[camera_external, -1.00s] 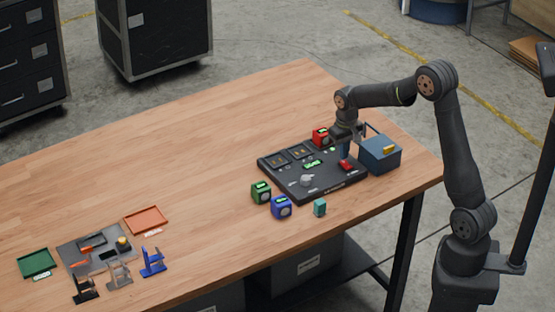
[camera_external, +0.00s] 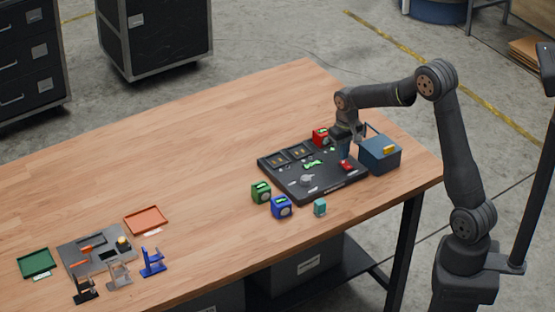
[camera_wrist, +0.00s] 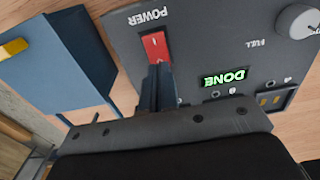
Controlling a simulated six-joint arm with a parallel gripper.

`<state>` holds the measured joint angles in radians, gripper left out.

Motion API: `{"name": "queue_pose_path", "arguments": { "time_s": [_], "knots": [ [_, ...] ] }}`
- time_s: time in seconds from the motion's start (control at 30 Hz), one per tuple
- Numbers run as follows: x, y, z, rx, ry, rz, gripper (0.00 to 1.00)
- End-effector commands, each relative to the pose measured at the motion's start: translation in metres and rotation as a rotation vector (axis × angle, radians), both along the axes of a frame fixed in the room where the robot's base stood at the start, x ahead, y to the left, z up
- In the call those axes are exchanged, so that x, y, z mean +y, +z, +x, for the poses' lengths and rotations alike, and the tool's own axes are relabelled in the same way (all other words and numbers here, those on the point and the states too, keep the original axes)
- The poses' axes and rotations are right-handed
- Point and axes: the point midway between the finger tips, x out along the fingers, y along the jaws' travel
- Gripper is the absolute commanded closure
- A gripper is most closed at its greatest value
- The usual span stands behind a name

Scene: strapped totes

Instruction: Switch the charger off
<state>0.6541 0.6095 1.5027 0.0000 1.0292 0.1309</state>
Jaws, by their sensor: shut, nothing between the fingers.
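The charger (camera_external: 330,190) is a dark flat panel near the right end of the table. Its red rocker switch (camera_wrist: 154,46) sits beside the "POWER" label in the wrist view, and it also shows in the external view (camera_external: 346,166). A green display (camera_wrist: 224,78) on the panel is lit and reads "DONE". My gripper (camera_wrist: 160,72) is shut and empty. Its fingertips are right at the near end of the switch and hide part of it; I cannot tell whether they touch it.
A blue box (camera_external: 380,155) with a yellow part stands close right of the charger. A grey knob (camera_wrist: 300,20) is on the panel. Red (camera_external: 320,137), green (camera_external: 261,192) and blue (camera_external: 281,207) blocks and a teal block (camera_external: 320,207) stand around it. The table's middle is clear.

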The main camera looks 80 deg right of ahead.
Motion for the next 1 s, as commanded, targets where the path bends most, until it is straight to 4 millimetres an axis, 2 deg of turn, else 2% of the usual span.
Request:
{"name": "queue_pose_path", "arguments": {
  "time_s": [1.0],
  "knots": [
    [0.000, -0.016, 0.000, 0.001, 0.000, 0.001, 1.00]
  ]
}}
